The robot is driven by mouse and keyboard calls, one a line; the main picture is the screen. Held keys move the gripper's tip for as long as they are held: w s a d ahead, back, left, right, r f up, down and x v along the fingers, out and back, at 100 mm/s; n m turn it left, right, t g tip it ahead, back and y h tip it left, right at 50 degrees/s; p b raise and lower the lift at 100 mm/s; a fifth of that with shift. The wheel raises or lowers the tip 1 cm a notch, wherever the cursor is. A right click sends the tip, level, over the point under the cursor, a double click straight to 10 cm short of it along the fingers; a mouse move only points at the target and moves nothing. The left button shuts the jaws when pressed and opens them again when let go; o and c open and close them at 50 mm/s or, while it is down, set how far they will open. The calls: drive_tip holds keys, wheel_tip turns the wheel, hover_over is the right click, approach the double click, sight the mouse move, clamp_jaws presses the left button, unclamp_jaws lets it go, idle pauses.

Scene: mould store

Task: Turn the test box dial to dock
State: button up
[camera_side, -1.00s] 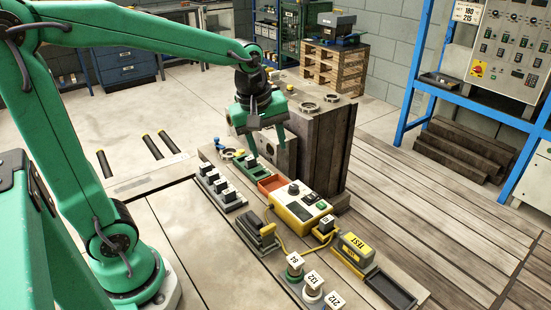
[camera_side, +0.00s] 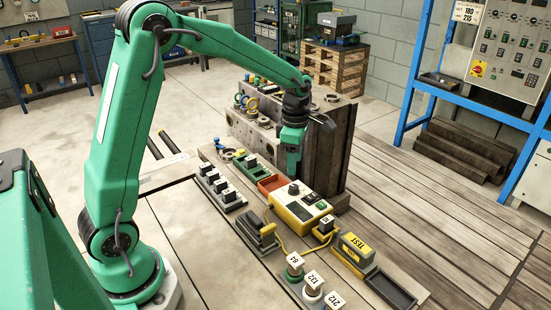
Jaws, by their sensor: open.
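The test box (camera_side: 301,208) is a yellow and white case lying on the bench top, with a dark round dial (camera_side: 293,189) on its upper face and a small green display beside it. I cannot read the dial's setting or any dock mark at this size. My gripper (camera_side: 292,168) points down just above the dial, apart from it as far as I can tell. It is open and holds nothing that I can see. A yellow cable (camera_side: 281,238) runs from the box to the front.
A dark connector (camera_side: 262,236) sits left of the box. A yellow TEST block (camera_side: 355,250) and a dark tray (camera_side: 391,289) lie right. Numbered pegs (camera_side: 313,284) stand in front. Red and green bins (camera_side: 270,183) and a large mould block (camera_side: 338,140) are behind.

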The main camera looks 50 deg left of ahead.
sight(294, 186)
drive_tip(key=shift+f, duration=0.15)
drive_tip(key=shift+f, duration=3.75)
drive_tip(key=c, duration=1)
